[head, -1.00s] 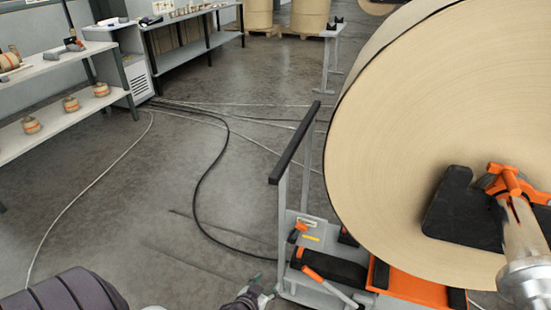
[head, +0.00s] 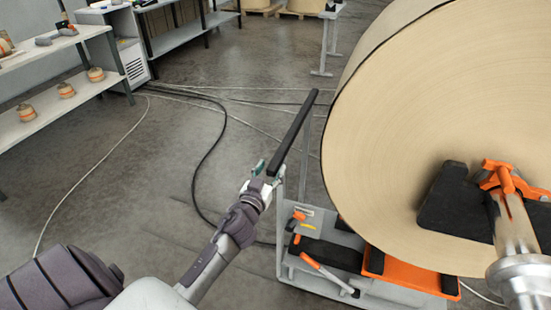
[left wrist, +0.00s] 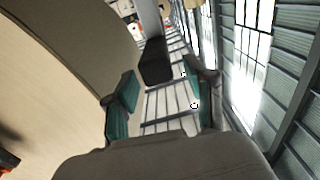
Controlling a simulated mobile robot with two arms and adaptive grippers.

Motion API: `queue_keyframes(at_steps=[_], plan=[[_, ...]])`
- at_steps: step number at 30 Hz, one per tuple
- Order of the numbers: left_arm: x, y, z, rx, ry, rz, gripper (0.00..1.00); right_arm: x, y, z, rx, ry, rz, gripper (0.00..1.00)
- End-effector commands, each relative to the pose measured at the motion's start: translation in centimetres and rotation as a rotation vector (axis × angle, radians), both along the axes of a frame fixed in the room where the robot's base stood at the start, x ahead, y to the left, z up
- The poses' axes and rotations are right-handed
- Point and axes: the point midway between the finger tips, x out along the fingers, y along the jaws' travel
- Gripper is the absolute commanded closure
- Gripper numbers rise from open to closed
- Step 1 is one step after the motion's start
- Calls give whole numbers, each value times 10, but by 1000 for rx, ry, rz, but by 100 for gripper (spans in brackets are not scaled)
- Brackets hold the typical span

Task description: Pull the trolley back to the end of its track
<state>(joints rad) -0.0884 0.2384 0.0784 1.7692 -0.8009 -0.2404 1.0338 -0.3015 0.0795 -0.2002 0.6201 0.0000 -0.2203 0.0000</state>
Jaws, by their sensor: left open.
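The grey trolley (head: 385,272) stands at the lower right, beside the big kraft paper roll (head: 430,110). Its black handle bar (head: 297,127) slants upward on grey posts. My left gripper (head: 268,168) is open at the near end of this bar. In the left wrist view, the black handle bar (left wrist: 155,62) shows beyond and between the teal-padded fingers (left wrist: 163,90). I cannot tell whether either finger touches it. My right gripper is not in view.
An orange clamp (head: 507,178) and shaft sit at the roll's core. Tools with orange grips (head: 312,260) lie on the trolley deck. Cables (head: 205,160) cross the floor. Shelves (head: 75,90) stand at the left. The floor between shelves and trolley is otherwise open.

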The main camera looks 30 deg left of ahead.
Motion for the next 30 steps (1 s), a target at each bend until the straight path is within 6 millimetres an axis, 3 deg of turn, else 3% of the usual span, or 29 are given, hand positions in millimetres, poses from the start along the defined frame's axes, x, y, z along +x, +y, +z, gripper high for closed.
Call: queue_keyframes(at_steps=[7, 19, 29, 30], plan=[[34, 9, 1, 1, 0, 1, 45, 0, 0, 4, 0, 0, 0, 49], [42, 10, -1, 0, 1, 0, 45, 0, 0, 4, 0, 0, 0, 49], [41, 10, -1, 0, 1, 0, 99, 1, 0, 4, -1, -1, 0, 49], [41, 10, -1, 0, 1, 0, 100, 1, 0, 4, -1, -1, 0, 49]])
